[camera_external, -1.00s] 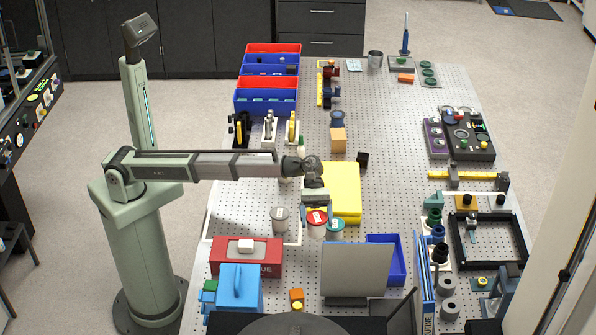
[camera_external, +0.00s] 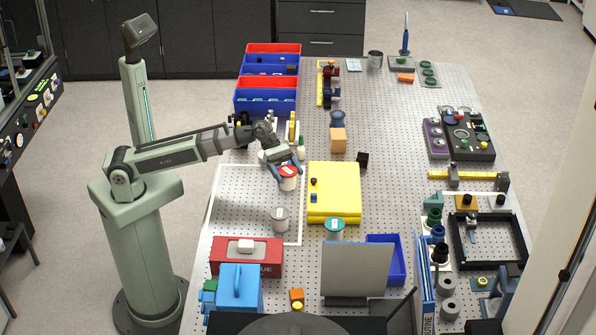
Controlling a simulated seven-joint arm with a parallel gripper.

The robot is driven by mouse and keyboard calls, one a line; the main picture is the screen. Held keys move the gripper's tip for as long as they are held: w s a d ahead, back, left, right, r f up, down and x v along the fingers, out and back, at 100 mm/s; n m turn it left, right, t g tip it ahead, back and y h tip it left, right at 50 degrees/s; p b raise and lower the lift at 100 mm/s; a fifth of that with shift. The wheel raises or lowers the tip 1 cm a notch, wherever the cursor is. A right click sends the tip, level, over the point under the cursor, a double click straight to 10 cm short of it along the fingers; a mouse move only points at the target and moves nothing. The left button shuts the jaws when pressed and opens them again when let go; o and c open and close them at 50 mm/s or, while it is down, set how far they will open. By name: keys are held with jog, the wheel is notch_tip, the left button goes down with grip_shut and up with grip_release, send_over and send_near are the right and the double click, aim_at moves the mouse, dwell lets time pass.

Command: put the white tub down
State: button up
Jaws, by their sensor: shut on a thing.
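My gripper (camera_external: 284,169) is shut on a white tub (camera_external: 288,184) with a red lid and a pale label on top. It holds the tub roughly upright near the far right corner of a white outlined area (camera_external: 250,195) on the perforated table. I cannot tell whether the tub's base touches the table. A tub with a grey lid (camera_external: 280,217) stands inside the outline, near its front right. A tub with a teal lid (camera_external: 334,228) stands outside it, to the right.
A yellow block (camera_external: 345,205) with small dark items on it lies right of the held tub. Clamps and small tools (camera_external: 268,130) stand just behind my gripper. A red box (camera_external: 262,262) sits in front of the outline. Most of the outlined area is bare.

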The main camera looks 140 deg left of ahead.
jog(key=shift+w+a+n+y, duration=0.1)
jog(key=shift+a+n+y, duration=0.2)
jog(key=shift+a+y, duration=0.1)
jog(key=shift+f, duration=4.95)
jog(key=shift+f, duration=0.1)
jog(key=o, duration=0.9)
jog(key=shift+o, duration=0.2)
jog(key=v, duration=1.2)
